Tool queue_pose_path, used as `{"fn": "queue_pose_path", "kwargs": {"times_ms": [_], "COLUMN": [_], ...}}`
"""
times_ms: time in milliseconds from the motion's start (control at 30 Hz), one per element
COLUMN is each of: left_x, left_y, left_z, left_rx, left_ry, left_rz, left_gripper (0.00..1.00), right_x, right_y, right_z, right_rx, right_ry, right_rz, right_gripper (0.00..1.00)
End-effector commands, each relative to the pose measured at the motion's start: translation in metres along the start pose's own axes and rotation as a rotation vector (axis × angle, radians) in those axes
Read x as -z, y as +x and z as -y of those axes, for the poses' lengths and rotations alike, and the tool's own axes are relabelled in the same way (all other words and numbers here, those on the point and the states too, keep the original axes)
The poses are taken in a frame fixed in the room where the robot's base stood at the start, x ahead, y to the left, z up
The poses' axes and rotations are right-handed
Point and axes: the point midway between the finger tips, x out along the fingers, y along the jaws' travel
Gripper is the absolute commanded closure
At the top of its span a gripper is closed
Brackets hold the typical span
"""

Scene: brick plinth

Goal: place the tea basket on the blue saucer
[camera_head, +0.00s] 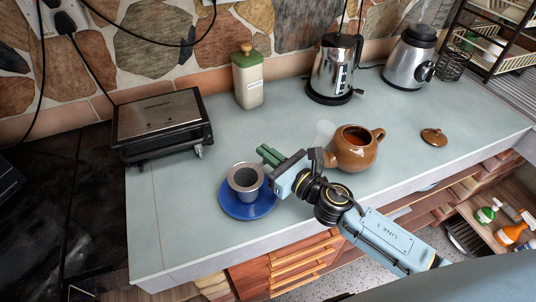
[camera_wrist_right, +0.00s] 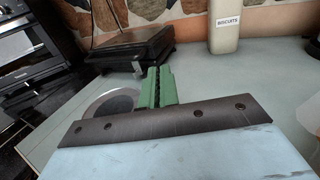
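The tea basket (camera_head: 246,179) is a grey metal cup with a wide rim, upright on the blue saucer (camera_head: 236,210) near the counter's front edge. My right gripper (camera_head: 268,155) is just behind and right of the basket, its green fingers pointing left. In the right wrist view the green fingers (camera_wrist_right: 160,88) lie together with only a thin dark seam between them. The basket's round rim (camera_wrist_right: 92,108) shows left of them, partly hidden by the gripper body. I see nothing held between the fingers. My left gripper is out of view.
A brown open teapot (camera_head: 355,153) stands right of my gripper, its lid (camera_head: 434,137) farther right. A faint clear object (camera_head: 325,133) is beside the teapot. A black grill (camera_head: 162,122), biscuit jar (camera_head: 248,78) and kettle (camera_head: 336,68) stand behind.

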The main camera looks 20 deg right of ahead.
Motion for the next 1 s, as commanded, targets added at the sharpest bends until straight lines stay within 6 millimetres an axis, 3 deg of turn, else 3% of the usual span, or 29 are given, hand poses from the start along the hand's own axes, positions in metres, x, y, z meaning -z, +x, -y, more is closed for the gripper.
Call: {"fn": "queue_pose_path", "kwargs": {"times_ms": [167, 367, 767, 1000], "left_x": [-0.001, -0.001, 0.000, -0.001], "left_y": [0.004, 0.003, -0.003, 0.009], "left_z": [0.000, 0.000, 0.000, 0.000], "left_rx": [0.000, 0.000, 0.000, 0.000], "left_ry": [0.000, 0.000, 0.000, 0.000], "left_rz": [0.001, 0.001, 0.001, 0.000], "left_gripper": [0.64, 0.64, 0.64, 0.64], "right_x": [0.004, 0.003, -0.003, 0.003], "right_y": [0.000, 0.000, 0.000, -0.042], "right_z": [0.000, 0.000, 0.000, 0.000], "right_rx": [0.000, 0.000, 0.000, 0.000], "right_ry": [0.000, 0.000, 0.000, 0.001], "right_rz": [0.000, 0.000, 0.000, -0.004], "right_gripper": [1.00, 0.75, 0.75, 0.75]}}
